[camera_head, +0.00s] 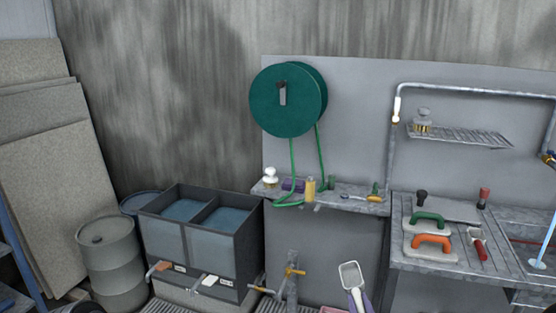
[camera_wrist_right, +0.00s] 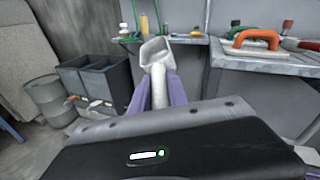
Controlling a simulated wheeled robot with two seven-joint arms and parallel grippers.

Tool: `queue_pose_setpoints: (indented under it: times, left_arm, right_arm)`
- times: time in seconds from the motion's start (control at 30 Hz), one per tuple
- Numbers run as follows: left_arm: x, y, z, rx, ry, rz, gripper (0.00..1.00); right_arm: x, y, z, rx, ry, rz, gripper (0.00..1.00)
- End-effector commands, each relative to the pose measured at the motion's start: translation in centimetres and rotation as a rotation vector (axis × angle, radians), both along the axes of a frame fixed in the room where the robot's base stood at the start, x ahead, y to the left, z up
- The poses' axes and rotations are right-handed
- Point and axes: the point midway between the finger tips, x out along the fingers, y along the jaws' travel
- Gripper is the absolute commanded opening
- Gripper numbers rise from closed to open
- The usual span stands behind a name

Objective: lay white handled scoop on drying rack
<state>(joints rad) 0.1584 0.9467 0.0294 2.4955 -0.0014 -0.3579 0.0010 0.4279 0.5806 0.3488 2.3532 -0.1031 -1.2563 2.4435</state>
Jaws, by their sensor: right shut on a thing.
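The white handled scoop (camera_head: 351,273) is at the bottom of the head view, its open bowl upward. In the right wrist view its bowl (camera_wrist_right: 154,50) points away from me, with the pale handle between two purple fingers. My right gripper (camera_head: 358,301) is shut on this handle and holds the scoop in front of the bench. A slatted metal wall rack (camera_head: 470,137) hangs at the upper right, and a grooved metal drainboard (camera_head: 425,258) lies below it; I cannot tell which is the drying rack. The scoop is apart from both. My left gripper is not in view.
The drainboard carries a green-handled float (camera_head: 427,220), an orange-handled float (camera_head: 432,243) and a red-handled tool (camera_head: 478,246). A pipe (camera_head: 470,90) frames the rack. Dark bins (camera_head: 200,235) stand left.

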Motion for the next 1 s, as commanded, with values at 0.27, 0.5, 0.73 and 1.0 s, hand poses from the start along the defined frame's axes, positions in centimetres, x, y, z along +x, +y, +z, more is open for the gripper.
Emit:
queue_pose_setpoints:
  times: [0.27, 0.5, 0.73, 1.0]
  left_arm:
    - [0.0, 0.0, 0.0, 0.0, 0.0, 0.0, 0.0]
    - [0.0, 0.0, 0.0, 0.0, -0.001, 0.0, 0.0]
    - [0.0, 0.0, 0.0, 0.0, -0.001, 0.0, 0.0]
    - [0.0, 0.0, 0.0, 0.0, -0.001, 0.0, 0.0]
  right_arm:
    - [-2.8, 0.0, 1.5, 0.0, -0.001, 0.0, 0.0]
    - [-4.0, 0.0, 2.1, 0.0, -0.001, -0.001, 0.0]
    - [-4.0, 0.0, 2.1, 0.0, -0.001, -0.001, 0.0]
    - [-4.1, 1.1, 2.4, 0.001, -0.002, 0.002, 0.0]
